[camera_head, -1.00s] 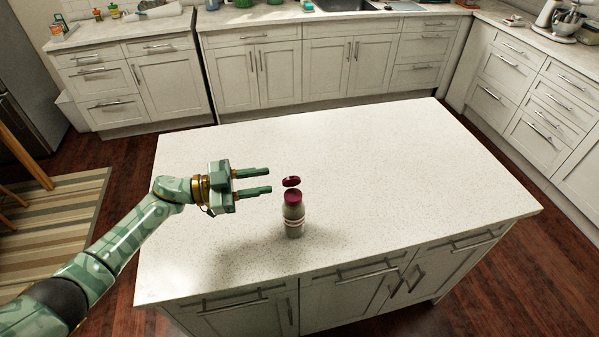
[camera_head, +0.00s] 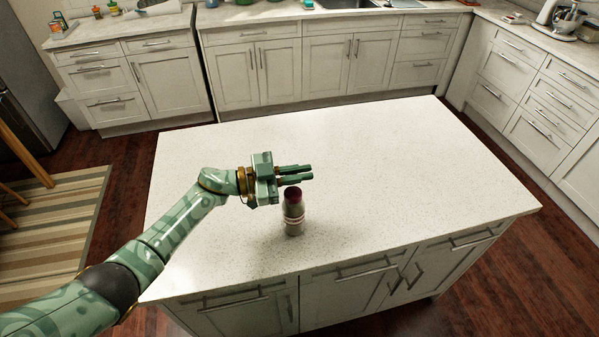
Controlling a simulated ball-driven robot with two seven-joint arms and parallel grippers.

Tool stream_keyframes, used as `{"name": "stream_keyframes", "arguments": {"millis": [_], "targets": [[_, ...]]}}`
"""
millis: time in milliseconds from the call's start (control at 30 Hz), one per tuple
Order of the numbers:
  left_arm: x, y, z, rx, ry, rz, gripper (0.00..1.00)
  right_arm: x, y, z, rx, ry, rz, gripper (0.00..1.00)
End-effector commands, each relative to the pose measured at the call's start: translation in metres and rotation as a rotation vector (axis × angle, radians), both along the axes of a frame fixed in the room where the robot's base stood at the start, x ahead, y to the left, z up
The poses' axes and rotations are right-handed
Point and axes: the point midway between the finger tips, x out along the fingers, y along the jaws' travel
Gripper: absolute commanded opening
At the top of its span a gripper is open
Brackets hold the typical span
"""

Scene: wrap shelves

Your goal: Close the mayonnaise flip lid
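The mayonnaise bottle (camera_head: 293,220) stands upright on the white island counter, with a pale body and a dark red cap base (camera_head: 293,194). The raised flip lid does not show now; the fingers of my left gripper cover the place just above the cap. My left gripper (camera_head: 301,173) points right, directly above and slightly behind the bottle top in the view. Its two fingers look close together, but I cannot tell whether they are shut or touch the lid. My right gripper is not in view.
The white island counter (camera_head: 420,170) is clear around the bottle. Its front edge lies a little below the bottle. White cabinets (camera_head: 330,65) with a back counter stand beyond the island, and a striped rug (camera_head: 60,230) lies on the left floor.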

Motion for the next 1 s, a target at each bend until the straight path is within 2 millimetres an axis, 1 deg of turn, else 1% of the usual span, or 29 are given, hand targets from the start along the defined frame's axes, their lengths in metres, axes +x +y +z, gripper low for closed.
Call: {"name": "stream_keyframes", "arguments": {"millis": [167,367,567,1000], "targets": [[0.000,0.000,0.000,0.001,-0.004,0.000,0.00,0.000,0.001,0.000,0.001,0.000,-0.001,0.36],[-0.002,0.000,-0.001,0.016,-0.053,0.001,0.00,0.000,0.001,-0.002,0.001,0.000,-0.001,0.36],[-0.008,-0.001,-0.004,0.048,-0.167,0.000,0.00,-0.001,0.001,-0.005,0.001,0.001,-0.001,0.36],[-0.020,-0.005,-0.012,0.136,-0.469,-0.001,0.00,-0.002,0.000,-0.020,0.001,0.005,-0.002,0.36]]}}
